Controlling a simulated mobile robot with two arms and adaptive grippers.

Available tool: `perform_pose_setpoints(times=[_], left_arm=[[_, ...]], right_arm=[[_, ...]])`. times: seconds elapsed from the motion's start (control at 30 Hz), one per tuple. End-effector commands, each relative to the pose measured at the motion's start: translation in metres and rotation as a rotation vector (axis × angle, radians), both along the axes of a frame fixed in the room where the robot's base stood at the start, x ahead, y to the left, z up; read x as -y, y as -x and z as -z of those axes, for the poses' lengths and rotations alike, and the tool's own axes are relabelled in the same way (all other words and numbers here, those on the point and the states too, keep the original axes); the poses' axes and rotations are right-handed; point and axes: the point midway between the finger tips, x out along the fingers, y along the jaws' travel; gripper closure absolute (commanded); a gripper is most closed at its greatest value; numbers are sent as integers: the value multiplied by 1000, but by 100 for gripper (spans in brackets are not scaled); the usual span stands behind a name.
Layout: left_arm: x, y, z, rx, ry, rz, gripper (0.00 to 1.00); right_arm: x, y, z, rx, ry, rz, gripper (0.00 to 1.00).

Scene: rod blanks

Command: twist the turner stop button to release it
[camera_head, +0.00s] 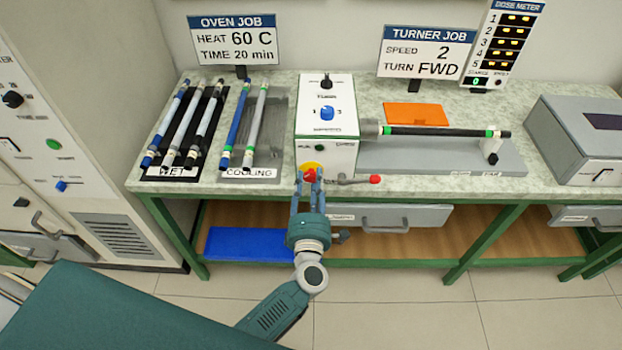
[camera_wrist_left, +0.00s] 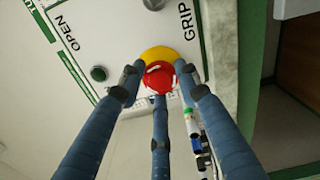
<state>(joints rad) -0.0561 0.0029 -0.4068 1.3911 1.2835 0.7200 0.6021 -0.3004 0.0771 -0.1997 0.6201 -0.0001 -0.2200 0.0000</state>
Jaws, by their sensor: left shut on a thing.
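The turner (camera_head: 325,100) is a white box on the bench with a blue knob on top and a rod held out to its right. Its stop button (camera_head: 310,177) is red on a yellow disc, low on the front face. In the left wrist view the red button (camera_wrist_left: 159,77) sits between my fingers, the yellow disc (camera_wrist_left: 160,56) behind it. My left gripper (camera_head: 308,183) points at the front face, its fingers shut around the button. My right gripper is not in view.
A red-tipped lever (camera_head: 374,179) sticks out just right of the button. A black rod with green bands (camera_head: 430,131) lies along the turner's grey bed. The WET tray (camera_head: 160,172) and COOLING tray (camera_head: 285,100) hold rods to the left. A drawer (camera_head: 390,217) is below.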

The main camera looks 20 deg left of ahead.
Motion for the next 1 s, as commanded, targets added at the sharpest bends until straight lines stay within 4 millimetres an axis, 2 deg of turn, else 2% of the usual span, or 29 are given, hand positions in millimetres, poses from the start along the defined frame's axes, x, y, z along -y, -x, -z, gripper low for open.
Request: perform_pose_setpoints(times=[0.6, 0.63, 0.7, 0.73, 1.0], left_arm=[[-4, -3, -5, -5, -52, -7, 93], [-4, -3, -5, -5, -52, -7, 65], [-4, -3, -5, -5, -52, -7, 51], [-4, -3, -5, -6, -51, -6, 48], [-2, -1, -2, -9, -50, -3, 48]], right_arm=[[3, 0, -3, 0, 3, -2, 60], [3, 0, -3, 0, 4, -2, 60], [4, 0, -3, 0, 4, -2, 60], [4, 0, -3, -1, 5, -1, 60], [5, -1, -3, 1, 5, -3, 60]])
